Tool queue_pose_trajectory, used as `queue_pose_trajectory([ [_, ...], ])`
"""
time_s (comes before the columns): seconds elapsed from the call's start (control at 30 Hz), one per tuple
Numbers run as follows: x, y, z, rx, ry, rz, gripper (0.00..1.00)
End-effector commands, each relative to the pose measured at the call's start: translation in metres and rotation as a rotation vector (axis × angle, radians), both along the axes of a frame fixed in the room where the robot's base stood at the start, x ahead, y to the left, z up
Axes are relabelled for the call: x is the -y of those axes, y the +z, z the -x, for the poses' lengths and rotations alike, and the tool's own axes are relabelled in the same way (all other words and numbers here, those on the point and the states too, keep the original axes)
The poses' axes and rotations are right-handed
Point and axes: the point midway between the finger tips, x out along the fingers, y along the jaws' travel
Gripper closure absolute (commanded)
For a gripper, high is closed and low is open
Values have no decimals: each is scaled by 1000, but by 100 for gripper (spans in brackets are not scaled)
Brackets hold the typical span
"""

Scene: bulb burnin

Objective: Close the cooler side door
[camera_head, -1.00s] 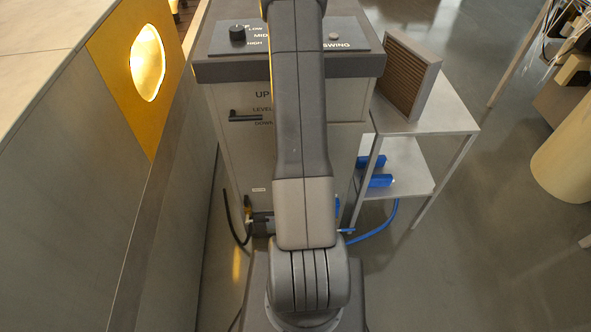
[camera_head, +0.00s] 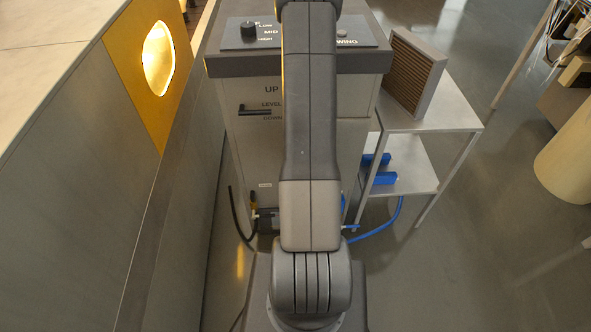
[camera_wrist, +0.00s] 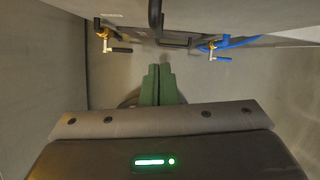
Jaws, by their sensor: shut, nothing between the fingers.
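The cooler (camera_head: 243,130) is a grey box with a dark top, a knob panel marked LOW, MID and HIGH, and a black lever (camera_head: 255,110) on its front. My arm covers the middle of its front in the head view. I cannot make out the side door there. My gripper (camera_wrist: 159,70) shows in the wrist view as two green fingers, shut together and empty. It appears apart from the hose fittings and the black bar (camera_wrist: 155,18) beyond it. My gripper is not visible in the head view.
A side table (camera_head: 455,115) right of the cooler holds a pleated filter (camera_head: 412,75), with blue objects (camera_head: 380,178) on its lower shelf. Hose fittings show left (camera_wrist: 118,42) and right (camera_wrist: 218,50) in the wrist view. A grey wall (camera_head: 80,200) stands close on the left. Floor at right is mostly open.

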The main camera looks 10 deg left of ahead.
Motion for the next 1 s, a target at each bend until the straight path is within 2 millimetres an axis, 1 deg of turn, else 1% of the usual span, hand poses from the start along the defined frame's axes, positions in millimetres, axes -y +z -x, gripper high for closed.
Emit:
queue_pose_trajectory([
  [0.03, 6, -1, 2, 0, -2, 0, 100],
  [0.07, 5, 11, 3, 1, 1, 1, 100],
  [0.1, 5, 18, 6, 1, 2, 0, 100],
  [0.4, 11, 66, 24, -1, 1, 1, 100],
  [0.5, 13, 79, 30, -2, 0, 1, 100],
  [0.6, 15, 87, 33, -2, 1, 1, 100],
  [0.7, 16, 92, 36, -3, 1, 1, 100],
  [1.0, 16, 93, 37, -4, 1, 1, 100],
])
